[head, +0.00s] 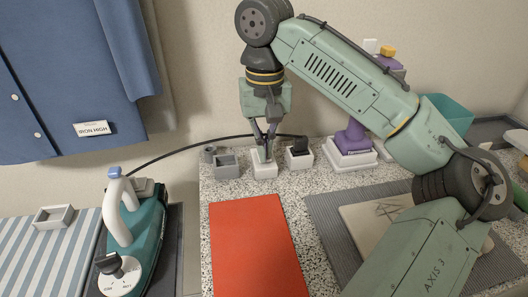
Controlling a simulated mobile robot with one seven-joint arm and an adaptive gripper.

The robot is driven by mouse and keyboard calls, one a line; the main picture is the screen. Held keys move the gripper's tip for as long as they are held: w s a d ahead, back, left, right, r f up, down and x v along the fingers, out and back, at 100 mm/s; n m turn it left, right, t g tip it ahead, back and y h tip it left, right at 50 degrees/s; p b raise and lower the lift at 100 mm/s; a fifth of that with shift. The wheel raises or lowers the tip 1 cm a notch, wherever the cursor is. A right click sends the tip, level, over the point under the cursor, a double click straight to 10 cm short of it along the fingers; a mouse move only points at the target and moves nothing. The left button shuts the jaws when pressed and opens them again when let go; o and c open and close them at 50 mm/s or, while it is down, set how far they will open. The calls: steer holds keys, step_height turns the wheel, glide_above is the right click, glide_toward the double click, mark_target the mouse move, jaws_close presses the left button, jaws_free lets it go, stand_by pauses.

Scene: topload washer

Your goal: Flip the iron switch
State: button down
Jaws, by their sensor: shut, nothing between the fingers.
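A teal iron (147,242) with a white handle stands on its rest at the lower left. A black knob (108,264) sits on a white round dial (119,277) at its near end. At the back of the speckled counter, a small white box (264,170) with a greenish top part stands below my gripper (265,152). My gripper points down, its fingers shut and empty, at or just above that box; contact cannot be told. To its right is a white box (299,160) with a black switch-like piece (299,146). Which one is the iron switch is unclear.
A black cord (195,147) runs from the iron to the back boxes. A grey open box (226,168) stands left of my gripper. A red mat (255,245) lies clear in front. A purple device (352,140) stands at right. A blue garment (70,75) hangs upper left.

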steer(key=shift+f, duration=0.35)
step_height(320, 180, up, 5)
steer(key=p, duration=0.5)
steer(key=shift+p, duration=0.35)
steer(key=shift+r+p, duration=0.6)
steer(key=shift+r, duration=0.45)
steer(key=shift+f, duration=0.1)
